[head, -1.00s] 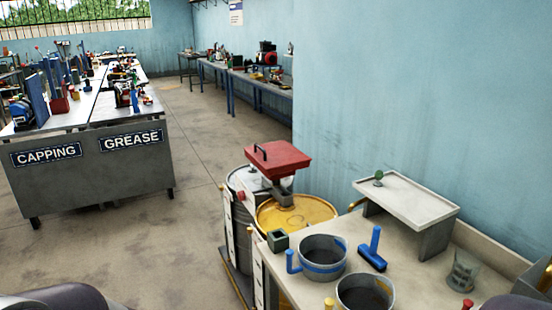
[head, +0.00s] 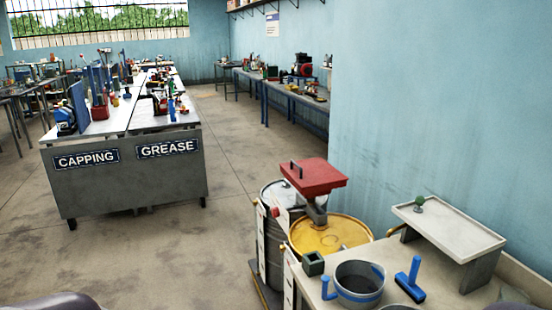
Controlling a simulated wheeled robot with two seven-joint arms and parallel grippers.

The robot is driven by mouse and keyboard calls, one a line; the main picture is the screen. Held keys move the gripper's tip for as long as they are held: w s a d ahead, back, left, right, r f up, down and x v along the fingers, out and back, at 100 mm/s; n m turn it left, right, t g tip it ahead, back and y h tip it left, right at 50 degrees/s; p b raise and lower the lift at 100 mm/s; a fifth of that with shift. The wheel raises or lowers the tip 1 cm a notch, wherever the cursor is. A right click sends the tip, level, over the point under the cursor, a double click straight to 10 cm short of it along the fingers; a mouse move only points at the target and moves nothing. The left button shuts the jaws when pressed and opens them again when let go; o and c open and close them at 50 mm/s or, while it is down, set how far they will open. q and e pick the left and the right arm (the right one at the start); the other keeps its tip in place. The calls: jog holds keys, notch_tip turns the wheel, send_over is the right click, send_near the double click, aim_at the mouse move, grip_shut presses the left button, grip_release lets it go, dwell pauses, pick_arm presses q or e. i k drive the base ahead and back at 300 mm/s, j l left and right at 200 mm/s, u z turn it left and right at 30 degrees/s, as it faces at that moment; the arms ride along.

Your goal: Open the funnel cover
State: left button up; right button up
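The funnel cover is the red square lid (head: 314,176) with a dark handle (head: 297,169) on its top left. It lies closed over the grey funnel (head: 316,211), whose neck goes down to the yellow drum top (head: 330,234). The funnel's inside is hidden under the cover. Neither of my grippers shows in the head view.
A workbench at the lower right carries a grey bucket (head: 358,284), a blue tool (head: 410,281), a small green box (head: 313,263) and a raised white tray (head: 447,226). The CAPPING and GREASE table (head: 128,178) stands at the left. Open floor (head: 190,240) lies between them.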

aim_at(309, 174)
jog(key=i+j+u, duration=0.15)
jog(key=i+j, duration=0.25)
jog(key=i+j+u, duration=0.2)
jog(key=i+j, duration=0.15)
jog(key=i+j+u, duration=0.15)
jog(key=i+j, duration=0.15)
jog(key=i, duration=0.25)
jog(key=i+j+u, duration=0.2)
jog(key=i, duration=0.25)
jog(key=i+z, duration=0.85)
jog(key=i+j+z, duration=0.2)
jog(key=z, duration=0.2)
